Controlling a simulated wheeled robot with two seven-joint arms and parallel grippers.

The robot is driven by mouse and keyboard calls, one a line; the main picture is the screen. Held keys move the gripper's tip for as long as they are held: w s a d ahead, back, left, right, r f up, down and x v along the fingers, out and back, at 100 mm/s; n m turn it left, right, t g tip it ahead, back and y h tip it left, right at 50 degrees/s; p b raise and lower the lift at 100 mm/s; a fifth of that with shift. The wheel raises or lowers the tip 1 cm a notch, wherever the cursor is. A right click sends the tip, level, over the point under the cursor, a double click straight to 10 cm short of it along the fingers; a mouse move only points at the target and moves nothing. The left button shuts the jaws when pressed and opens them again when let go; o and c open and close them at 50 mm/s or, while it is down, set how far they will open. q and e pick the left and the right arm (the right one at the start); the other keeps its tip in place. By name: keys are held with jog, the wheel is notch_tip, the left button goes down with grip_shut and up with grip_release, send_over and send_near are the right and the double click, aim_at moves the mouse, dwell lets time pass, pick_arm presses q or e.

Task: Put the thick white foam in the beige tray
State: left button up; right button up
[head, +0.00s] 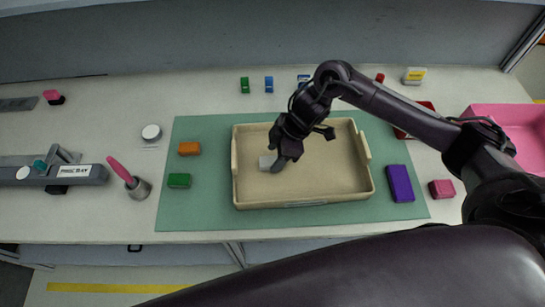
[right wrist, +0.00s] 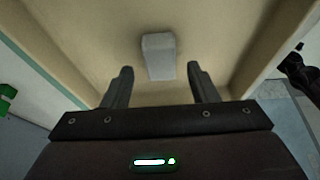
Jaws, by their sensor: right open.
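The beige tray (head: 335,180) sits on the green mat in the middle of the table. A white-grey foam block (head: 265,163) lies on the tray floor towards its left side, partly hidden by my right gripper (head: 280,163) in the head view. In the right wrist view the foam block (right wrist: 158,56) lies on the tray floor (right wrist: 215,40) just beyond the fingertips. My right gripper (right wrist: 159,72) is open, with its two fingers apart and nothing between them. My left gripper is not in view.
Orange (head: 189,148) and green (head: 179,180) blocks lie left of the tray; a purple block (head: 400,183) lies right. A pink bin (head: 510,130) stands at the far right. A cup with a pink-handled tool (head: 137,187) stands left. Small items line the back.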

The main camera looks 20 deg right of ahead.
jog(key=v, duration=0.9)
jog(key=shift+d+r, duration=0.15)
jog(key=shift+d, duration=0.05)
jog(key=shift+s, duration=0.1)
